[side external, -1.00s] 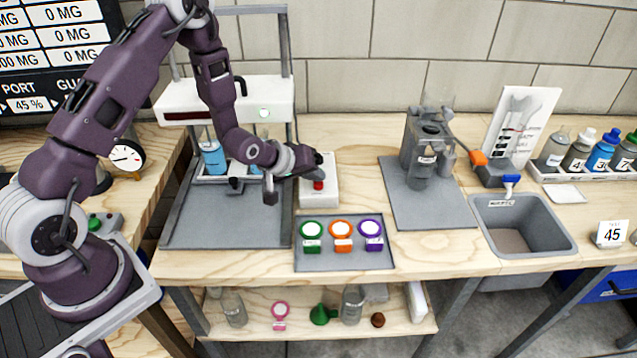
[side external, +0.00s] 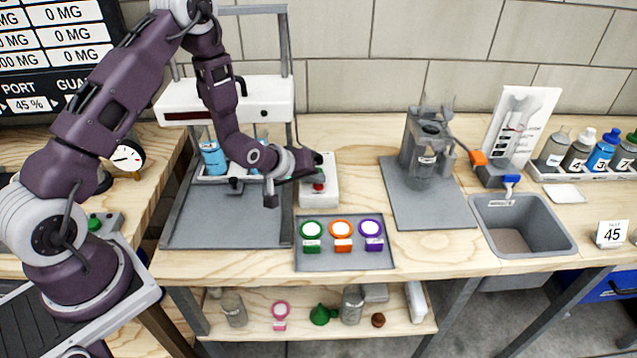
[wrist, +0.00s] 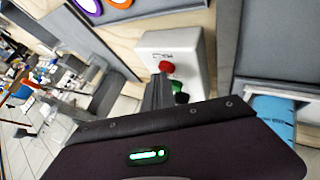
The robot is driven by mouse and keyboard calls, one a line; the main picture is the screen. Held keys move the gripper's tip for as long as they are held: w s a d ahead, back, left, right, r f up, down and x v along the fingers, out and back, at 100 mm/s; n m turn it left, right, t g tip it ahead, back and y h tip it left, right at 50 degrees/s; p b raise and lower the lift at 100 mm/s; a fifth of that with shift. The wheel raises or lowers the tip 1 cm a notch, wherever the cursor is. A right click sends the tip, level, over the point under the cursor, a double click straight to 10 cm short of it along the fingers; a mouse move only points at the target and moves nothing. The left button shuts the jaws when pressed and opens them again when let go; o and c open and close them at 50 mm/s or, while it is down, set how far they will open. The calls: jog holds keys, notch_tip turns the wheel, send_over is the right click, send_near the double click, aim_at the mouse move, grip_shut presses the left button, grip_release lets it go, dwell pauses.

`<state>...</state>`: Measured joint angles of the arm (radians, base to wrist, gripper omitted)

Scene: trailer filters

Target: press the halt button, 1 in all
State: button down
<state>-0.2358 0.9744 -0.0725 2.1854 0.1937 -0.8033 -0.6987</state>
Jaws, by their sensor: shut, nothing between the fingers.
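A white button box (side external: 332,190) stands on the bench beside the grey tray. It carries a red button (side external: 318,187), which also shows in the wrist view (wrist: 167,68), and a green button (wrist: 181,93) near it. I take the red one as the halt button. My gripper (side external: 317,173) is over the left part of the box, close to the red button. In the wrist view its shut fingers (wrist: 158,80) point at the box, with the tips just beside the red button. I cannot tell whether they touch it. The fingers partly cover the green button.
A white frame-mounted device (side external: 228,100) stands behind my arm, with blue bottles (side external: 213,157) under it. A mat (side external: 345,257) with green, orange and purple rings lies in front of the box. A grey mat (side external: 425,212) with a grey machine is to the right, then a sink (side external: 520,240).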

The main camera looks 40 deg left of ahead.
jog(key=shift+r, duration=0.95)
jog(key=shift+r, duration=2.5)
notch_tip(320, 180, up, 6)
jog(key=m, duration=0.2)
send_over(315, 187)
jog(key=s, duration=0.2)
jog(key=s+d+r+m+g+y, duration=0.1)
jog(key=s+d+r+m+g, duration=0.1)
jog(key=s+r, duration=0.7)
jog(key=s+d+r+m, duration=0.1)
jog(key=s+r+m, duration=0.1)
jog(key=s, duration=0.9)
jog(key=s+d+r+m+g, duration=0.1)
jog(key=s+r+m, duration=0.1)
jog(key=s, duration=0.9)
jog(key=shift+s+d+r+g+h, duration=0.2)
jog(key=shift+d+r+g+h, duration=0.15)
jog(key=shift+r, duration=0.55)
